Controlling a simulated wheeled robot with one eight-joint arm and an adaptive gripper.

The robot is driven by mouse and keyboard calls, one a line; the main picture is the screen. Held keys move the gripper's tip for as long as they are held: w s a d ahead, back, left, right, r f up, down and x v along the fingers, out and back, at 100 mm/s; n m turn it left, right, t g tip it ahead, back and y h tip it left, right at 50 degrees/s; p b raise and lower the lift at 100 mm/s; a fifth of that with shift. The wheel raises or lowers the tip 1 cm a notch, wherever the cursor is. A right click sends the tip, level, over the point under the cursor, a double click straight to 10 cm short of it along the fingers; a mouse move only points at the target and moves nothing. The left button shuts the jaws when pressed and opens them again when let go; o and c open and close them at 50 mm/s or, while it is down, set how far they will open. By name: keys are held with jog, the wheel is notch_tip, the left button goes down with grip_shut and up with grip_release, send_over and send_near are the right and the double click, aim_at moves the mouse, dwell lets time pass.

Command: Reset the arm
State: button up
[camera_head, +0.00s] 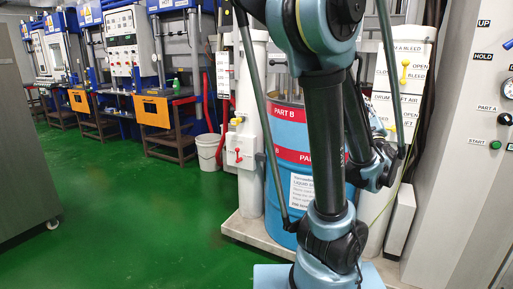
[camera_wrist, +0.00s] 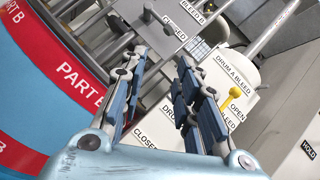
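My arm (camera_head: 325,140) stands in front of the blue drum in the head view, and its upper part runs out at the top edge. I cannot make out my gripper in the head view. In the wrist view my gripper (camera_wrist: 162,62) has its two fingers apart with nothing between them. The blue drum (camera_wrist: 22,75) with a red "PART B" band is at its left. A yellow-knobbed valve handle (camera_wrist: 235,92) beside the "DRUM A BLEED" label is to the right of the fingers. Contact with the things behind the fingers is not visible.
The blue drum (camera_head: 285,130) stands on a pale platform (camera_head: 245,229), beside a white post with a red valve handle (camera_head: 238,155). A control panel (camera_head: 475,120) is at right. A white bucket (camera_head: 208,152) and machines stand behind. Green floor (camera_head: 130,215) is clear at left.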

jog(key=w+a+f+n+g+y, duration=0.1)
jog(key=a+f+n+g+y, duration=0.4)
jog(key=a, duration=0.5)
jog(key=w+a+f+n+g+y, duration=0.1)
jog(key=a+f+n+g+y, duration=0.3)
jog(key=a+f+n, duration=0.35)
jog(key=s+a+f+n+g+h, duration=0.1)
jog(key=s+a+f+n+g, duration=0.6)
jog(key=a+f, duration=0.2)
jog(key=s+d+f+n+g+h, duration=0.2)
jog(key=s+d+f+n+h, duration=0.2)
jog(key=s, duration=0.3)
jog(key=s+d+f+n+g+h, duration=0.3)
jog(key=s+d+f+n+h, duration=0.1)
jog(key=s, duration=0.3)
jog(key=shift+f+g, duration=0.3)
jog(key=shift+f, duration=0.2)
jog(key=shift+w+f, duration=0.2)
jog(key=shift+w, duration=0.25)
